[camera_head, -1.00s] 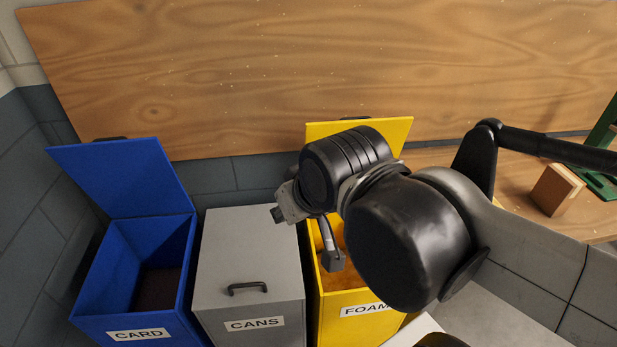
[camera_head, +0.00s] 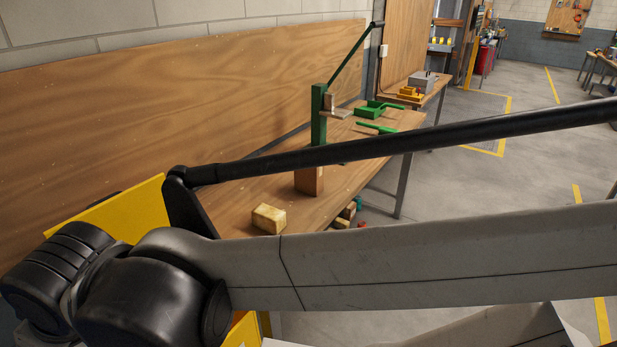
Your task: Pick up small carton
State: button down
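A small brown box (camera_head: 308,181), which looks like the small carton, stands upright on the wooden workbench (camera_head: 345,175), partly behind my dark arm rod. My arm's wrist is at the lower left, over the yellow bin and well left of the box. Only a grey part of my gripper (camera_head: 38,334) shows at the bottom edge. Its fingertips are out of frame, so its opening and any contents cannot be seen.
A pale yellow block (camera_head: 268,218) lies on the near end of the bench. A green press (camera_head: 319,118) and a green tray (camera_head: 370,110) are farther back. The yellow bin's raised lid (camera_head: 118,208) is behind my wrist. My arm hides much of the foreground.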

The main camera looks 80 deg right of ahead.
grip_release()
dwell(0.8)
